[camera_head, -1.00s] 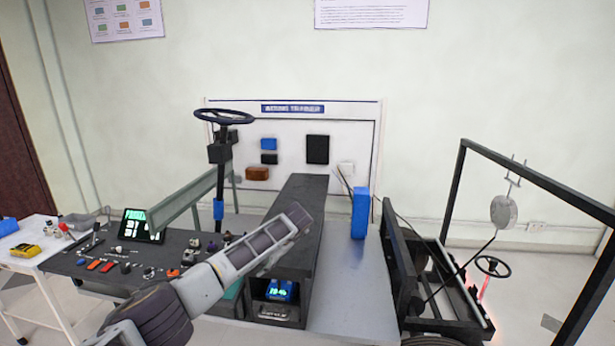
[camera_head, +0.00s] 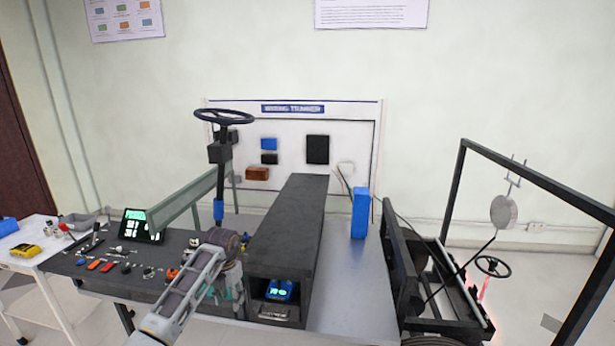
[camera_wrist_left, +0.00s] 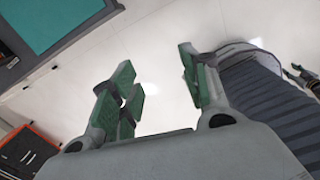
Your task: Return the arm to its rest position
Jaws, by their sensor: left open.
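My left arm (camera_head: 185,295) rises from the bottom of the head view, in front of the control bench (camera_head: 185,245). It bends at a dark joint near the bench's right end. In the left wrist view my left gripper (camera_wrist_left: 155,85) is open, its green-padded fingers spread apart. Nothing is between them; pale floor shows through the gap. In the head view the gripper is small and partly hidden by my arm, so its fingers are hard to make out. My right gripper is in neither view.
A dark raised block (camera_head: 290,220) stands just right of my arm. A steering wheel (camera_head: 224,117) on a column stands behind the bench. A black chassis frame (camera_head: 440,280) is at the right, a white cart (camera_head: 45,262) at the left. Open floor lies at the front left.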

